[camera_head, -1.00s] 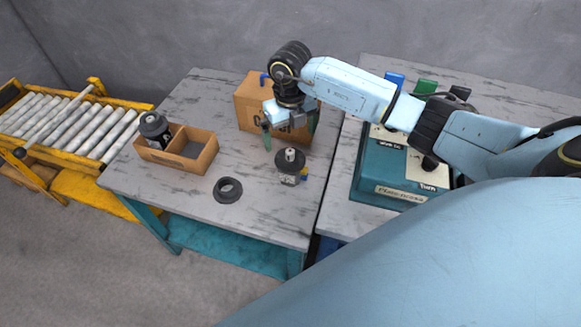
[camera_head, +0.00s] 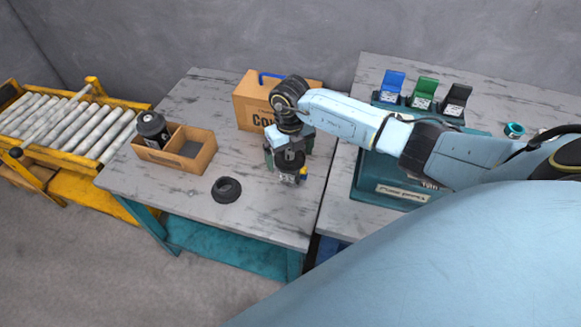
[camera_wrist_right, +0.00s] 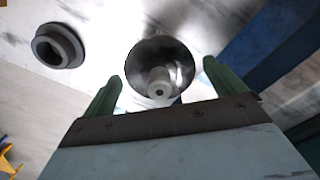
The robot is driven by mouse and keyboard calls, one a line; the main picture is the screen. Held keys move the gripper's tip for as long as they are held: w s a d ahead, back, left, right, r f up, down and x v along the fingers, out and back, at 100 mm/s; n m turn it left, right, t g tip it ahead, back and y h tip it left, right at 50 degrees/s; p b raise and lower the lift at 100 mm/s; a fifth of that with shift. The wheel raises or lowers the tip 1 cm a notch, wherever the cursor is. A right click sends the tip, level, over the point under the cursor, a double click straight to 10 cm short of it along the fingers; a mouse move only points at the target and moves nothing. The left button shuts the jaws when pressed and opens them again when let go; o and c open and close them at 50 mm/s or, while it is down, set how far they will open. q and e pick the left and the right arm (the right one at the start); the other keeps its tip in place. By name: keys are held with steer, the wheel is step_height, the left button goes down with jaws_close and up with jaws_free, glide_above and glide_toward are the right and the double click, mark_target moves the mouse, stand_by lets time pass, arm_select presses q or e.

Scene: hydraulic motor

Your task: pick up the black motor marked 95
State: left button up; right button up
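A black motor (camera_head: 288,179) with a silver shaft stands upright on the marble-patterned table; its number is not legible. My right gripper (camera_head: 286,164) is directly above it, pointing down and partly hiding it. In the right wrist view the motor (camera_wrist_right: 160,66) shows its round top and shaft between the two green fingers of the gripper (camera_wrist_right: 163,85), with gaps on both sides. The gripper is open. A second dark motor (camera_head: 152,125) stands in the left compartment of the wooden box. My left gripper is not in view.
The two-compartment box (camera_head: 172,160) has an empty right side. A black ring (camera_head: 227,189) lies left of the motor, also in the wrist view (camera_wrist_right: 58,46). A cardboard box (camera_head: 250,102) stands behind; a teal machine (camera_head: 369,187) is on the right table. A roller conveyor (camera_head: 75,126) is left.

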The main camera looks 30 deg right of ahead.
steer(key=c, duration=1.9)
steer(key=shift+w+r, duration=0.1)
steer(key=shift+r, duration=0.1)
